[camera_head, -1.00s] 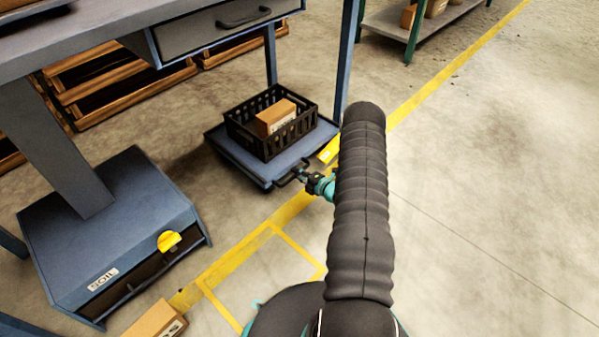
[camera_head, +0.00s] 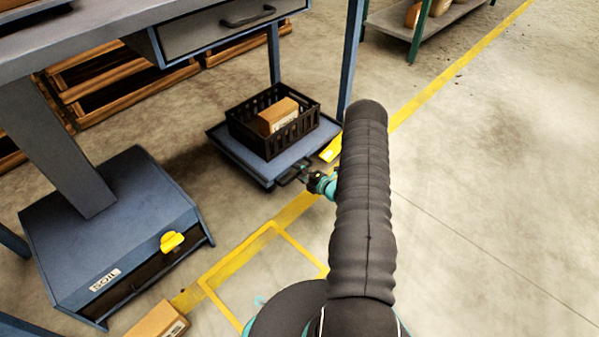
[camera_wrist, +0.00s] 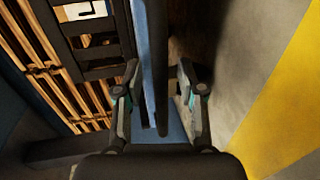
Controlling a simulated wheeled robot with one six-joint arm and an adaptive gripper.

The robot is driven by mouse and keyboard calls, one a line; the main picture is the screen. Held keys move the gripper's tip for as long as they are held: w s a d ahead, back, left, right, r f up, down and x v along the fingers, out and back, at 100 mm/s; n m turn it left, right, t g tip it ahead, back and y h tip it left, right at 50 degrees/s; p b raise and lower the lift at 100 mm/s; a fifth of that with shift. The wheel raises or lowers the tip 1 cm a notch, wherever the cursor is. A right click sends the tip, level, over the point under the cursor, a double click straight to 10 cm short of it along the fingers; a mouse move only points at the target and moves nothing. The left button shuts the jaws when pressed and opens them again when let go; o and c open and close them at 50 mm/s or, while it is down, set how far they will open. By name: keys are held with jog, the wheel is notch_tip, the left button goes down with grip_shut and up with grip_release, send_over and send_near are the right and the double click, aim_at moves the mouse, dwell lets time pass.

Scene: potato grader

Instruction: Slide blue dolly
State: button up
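The blue dolly (camera_head: 228,150) is a low platform on the floor beneath the table's drawer end. A black crate (camera_head: 265,141) with a cardboard box (camera_head: 278,117) stands on it. A dark handle (camera_head: 291,176) sticks out from its near side. My gripper (camera_head: 311,180) is at this handle, partly hidden by my arm. In the wrist view, my gripper (camera_wrist: 159,72) has its two fingers apart, one on each side of the dark handle bar (camera_wrist: 161,85), with visible gaps. The dolly's blue edge (camera_wrist: 149,30) shows beyond. The dolly's wheels are not clear.
A blue SOIL box (camera_head: 110,225) stands at the table's foot, left of the dolly. A cardboard box (camera_head: 158,322) lies at the bottom edge. A blue table leg (camera_head: 349,55) rises behind the dolly. Yellow lines mark the floor; the right side is clear.

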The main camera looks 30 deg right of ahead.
jog(key=v, duration=1.2)
jog(key=shift+a, duration=0.1)
